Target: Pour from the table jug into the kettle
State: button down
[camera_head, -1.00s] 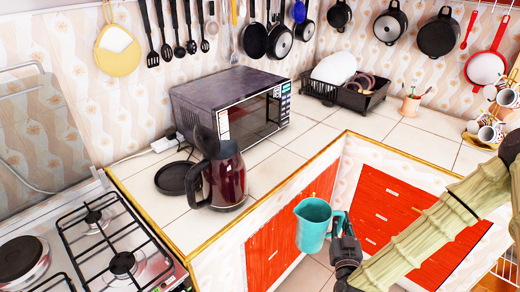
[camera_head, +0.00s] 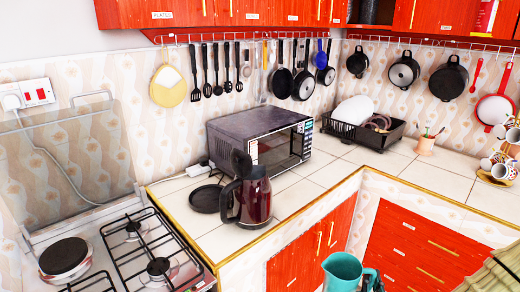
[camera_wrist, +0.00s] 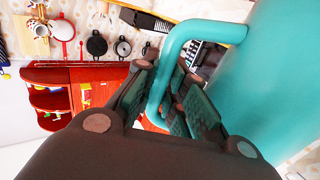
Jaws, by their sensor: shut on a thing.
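The teal jug (camera_head: 343,272) is at the bottom of the head view, in front of the red cabinets and below counter level in the picture. Its lower part is cut off by the frame edge. In the wrist view the jug body (camera_wrist: 285,75) fills the right side. My gripper (camera_wrist: 168,85) is shut on the jug's handle, with the fingers on either side of it. The dark red kettle (camera_head: 257,200) stands upright on the counter, left of and beyond the jug. Its black lid (camera_head: 241,163) is raised open. The jug is apart from the kettle.
A black round base (camera_head: 206,198) lies left of the kettle. A gas stove (camera_head: 150,255) is at the left. A microwave (camera_head: 262,135) stands behind the kettle, and a black dish rack (camera_head: 365,132) is further right. Counter tiles (camera_head: 320,172) right of the kettle are clear.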

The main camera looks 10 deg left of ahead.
aim_at(252, 197)
jog(key=z, duration=2.05)
jog(key=i, duration=1.2)
jog(key=u, duration=3.35)
